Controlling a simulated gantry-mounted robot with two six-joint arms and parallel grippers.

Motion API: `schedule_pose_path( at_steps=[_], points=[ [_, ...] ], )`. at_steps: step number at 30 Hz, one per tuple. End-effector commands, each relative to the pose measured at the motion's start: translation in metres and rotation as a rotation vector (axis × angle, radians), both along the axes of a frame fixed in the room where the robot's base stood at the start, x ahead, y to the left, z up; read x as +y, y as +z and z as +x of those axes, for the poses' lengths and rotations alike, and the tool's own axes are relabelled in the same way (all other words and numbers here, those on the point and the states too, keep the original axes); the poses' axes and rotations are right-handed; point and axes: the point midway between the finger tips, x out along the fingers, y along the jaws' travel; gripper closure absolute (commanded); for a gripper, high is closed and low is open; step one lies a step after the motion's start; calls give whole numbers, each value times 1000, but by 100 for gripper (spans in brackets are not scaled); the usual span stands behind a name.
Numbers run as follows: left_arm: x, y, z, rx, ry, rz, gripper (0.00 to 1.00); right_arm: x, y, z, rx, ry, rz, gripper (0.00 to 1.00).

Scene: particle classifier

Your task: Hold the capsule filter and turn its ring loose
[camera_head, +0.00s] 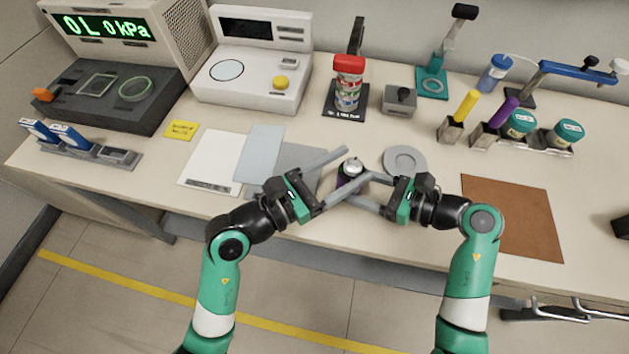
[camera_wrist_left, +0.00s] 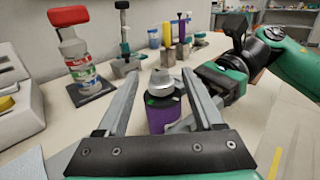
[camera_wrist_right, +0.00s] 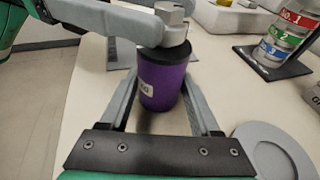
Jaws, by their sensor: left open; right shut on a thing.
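The capsule filter (camera_head: 351,176) stands upright near the table's front edge, with a purple body (camera_wrist_right: 163,82), a black rim and a silver top (camera_wrist_left: 162,82). I cannot tell clearly which top part is the ring. My right gripper (camera_head: 351,188) is shut on the purple body low down, with one finger on each side in the right wrist view. My left gripper (camera_head: 358,164) is open, its fingers on both sides of the silver top and apart from it in the left wrist view. One left finger hides part of the top in the right wrist view.
A round grey dish (camera_head: 405,161) lies just right of the filter. A brown mat (camera_head: 511,217) is at the right, and papers (camera_head: 211,160) lie at the left.

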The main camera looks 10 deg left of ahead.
Motion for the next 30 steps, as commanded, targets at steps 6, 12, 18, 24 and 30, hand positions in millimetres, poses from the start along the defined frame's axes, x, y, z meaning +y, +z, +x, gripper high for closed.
schedule_pose_path(
  at_steps=[6, 12, 18, 24, 30],
  points=[
    [37, -1, -38, 1, 4, 1, 31, 0, 0, 0, 0, 0, 0, 100],
    [52, 0, -55, 0, 0, 0, 31, 0, 0, 0, 0, 1, 0, 100],
    [53, 0, -56, 1, -1, 1, 31, 0, 0, 0, 0, 1, 0, 100],
    [52, 0, -56, 1, -1, 1, 31, 0, 0, 0, 0, 0, 0, 11],
    [52, 0, -56, 0, -1, 0, 31, 0, 0, 0, 0, 0, 0, 1]
  ],
)
